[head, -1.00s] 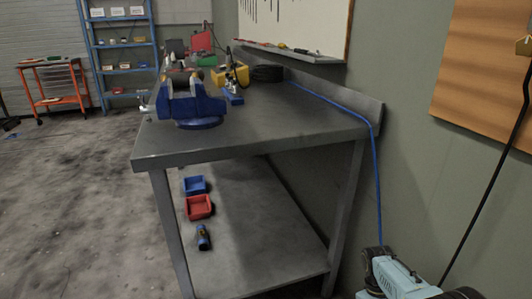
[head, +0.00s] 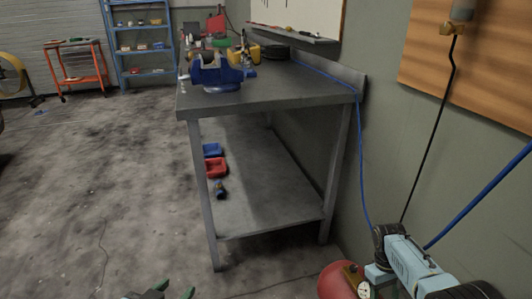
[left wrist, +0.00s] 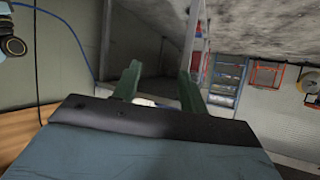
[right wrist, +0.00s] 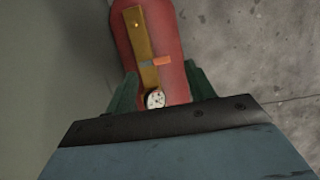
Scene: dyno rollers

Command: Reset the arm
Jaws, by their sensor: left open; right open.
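My right gripper (right wrist: 162,88) is not seen in the head view. In the right wrist view its fingers are apart, with a red tank (right wrist: 170,28) showing beyond them. A brass-coloured bar and a round white gauge (right wrist: 155,99) on the tank appear between the fingers. I cannot tell the gap to the tank.
The metal workbench (head: 270,98) stands ahead, bearing a blue vise (head: 215,76). Its lower shelf holds a blue bin (head: 212,150) and a red bin (head: 216,168). The compressor's red tank (head: 335,281) is at lower right, near the wall. Open floor lies left.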

